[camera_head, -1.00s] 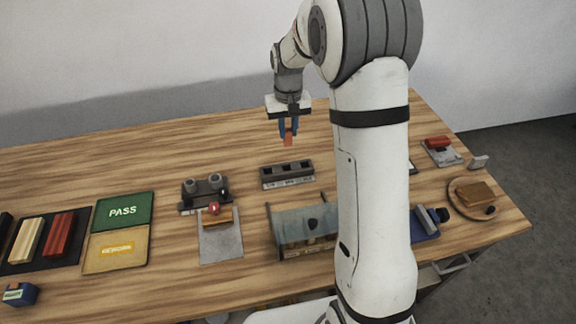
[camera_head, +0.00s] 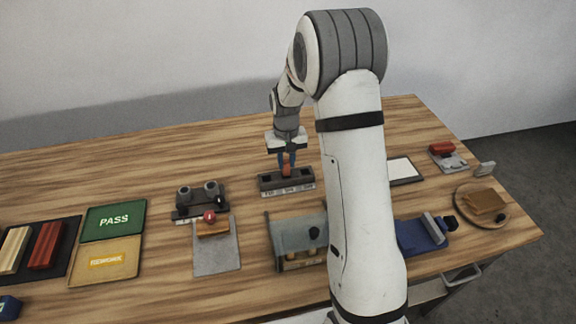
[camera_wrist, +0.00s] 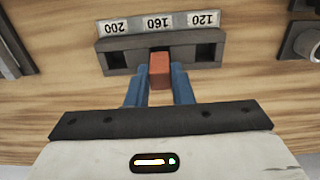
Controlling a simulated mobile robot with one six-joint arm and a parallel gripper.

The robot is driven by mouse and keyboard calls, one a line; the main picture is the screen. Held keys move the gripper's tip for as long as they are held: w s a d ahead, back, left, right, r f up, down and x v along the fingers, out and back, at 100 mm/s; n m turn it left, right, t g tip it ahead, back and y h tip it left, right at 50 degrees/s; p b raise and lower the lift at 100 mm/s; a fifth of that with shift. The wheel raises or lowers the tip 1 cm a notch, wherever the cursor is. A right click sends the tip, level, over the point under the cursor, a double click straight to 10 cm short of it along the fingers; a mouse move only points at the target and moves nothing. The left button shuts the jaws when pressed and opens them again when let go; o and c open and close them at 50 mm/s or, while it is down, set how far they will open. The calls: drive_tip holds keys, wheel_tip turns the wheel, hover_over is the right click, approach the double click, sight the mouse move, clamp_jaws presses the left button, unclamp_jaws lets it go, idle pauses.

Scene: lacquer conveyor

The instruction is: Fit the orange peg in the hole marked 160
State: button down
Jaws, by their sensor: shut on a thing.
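My gripper (camera_head: 287,160) is shut on the orange peg (camera_head: 287,171), its blue fingers on either side of it. The peg also shows in the wrist view (camera_wrist: 160,72), between the fingers (camera_wrist: 160,85). The dark block with holes (camera_head: 305,180) stands below it on the table. In the wrist view the block (camera_wrist: 186,40) carries a label strip (camera_wrist: 135,26) reading 200, 160 and 120, upside down. The peg lines up with the middle hole (camera_wrist: 160,50), marked 160, and partly covers it. I cannot tell whether the tip is inside the hole.
A fixture with two grey cylinders (camera_head: 184,196) stands left of the block. A grey plate (camera_head: 217,254) and a translucent-covered box (camera_head: 297,232) lie in front. Green PASS (camera_head: 113,219) and yellow REWORK (camera_head: 106,262) trays are at left. The table behind the block is clear.

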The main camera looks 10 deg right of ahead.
sight(287, 163)
wheel_tip(287, 163, down, 3)
drive_tip(key=shift+r, duration=0.1)
drive_tip(key=c, duration=1.3)
unclamp_jaws()
wheel_tip(287, 163, up, 12)
drive_tip(key=shift+f+b, duration=0.2)
drive_tip(key=shift+b, duration=0.35)
drive_tip(key=s+r+t, duration=0.2)
drive_tip(key=s+r, duration=0.7)
drive_tip(key=s, duration=0.4)
drive_tip(key=shift+t, duration=0.6)
drive_tip(key=s, duration=1.5)
drive_tip(key=shift+s+d, duration=0.25)
